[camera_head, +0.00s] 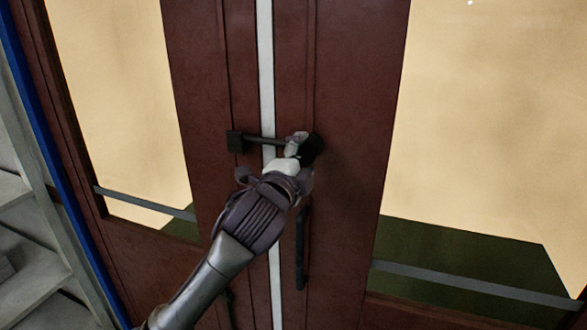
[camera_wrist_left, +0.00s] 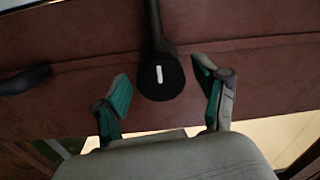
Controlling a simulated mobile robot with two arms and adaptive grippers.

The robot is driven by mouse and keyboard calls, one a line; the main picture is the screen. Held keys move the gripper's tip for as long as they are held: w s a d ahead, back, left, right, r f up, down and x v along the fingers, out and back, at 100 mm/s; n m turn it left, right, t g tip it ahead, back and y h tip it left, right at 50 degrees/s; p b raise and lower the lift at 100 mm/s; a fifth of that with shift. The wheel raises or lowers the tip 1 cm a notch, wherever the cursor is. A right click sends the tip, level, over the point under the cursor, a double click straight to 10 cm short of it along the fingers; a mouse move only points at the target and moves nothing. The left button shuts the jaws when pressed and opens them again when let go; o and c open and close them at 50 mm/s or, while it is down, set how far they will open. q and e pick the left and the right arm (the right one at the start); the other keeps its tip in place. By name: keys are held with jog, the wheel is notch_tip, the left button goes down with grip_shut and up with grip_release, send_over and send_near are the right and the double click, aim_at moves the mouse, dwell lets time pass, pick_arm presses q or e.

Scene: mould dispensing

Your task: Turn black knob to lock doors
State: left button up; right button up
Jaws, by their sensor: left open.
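The black knob (camera_head: 312,150) is on the right door, at the right end of a black bar (camera_head: 262,140). The bar crosses the pale gap between the doors to a black bracket (camera_head: 235,142) on the left door. In the left wrist view the knob (camera_wrist_left: 160,80) shows a round end face with a short white mark. The mark runs roughly in line with the bar. My left gripper (camera_head: 293,158) is at the knob and partly covers it. Its green-padded fingers are open, one on each side of the knob, with visible gaps. My right gripper is out of view.
The dark red left door (camera_head: 205,90) and right door (camera_head: 350,90) stand closed, with large glass panes. A black vertical handle (camera_head: 301,248) hangs below the knob on the right door. Grey steps (camera_head: 35,260) are at the far left.

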pick_arm(q)
jog(key=v, duration=1.1)
jog(key=shift+a+f, duration=0.1)
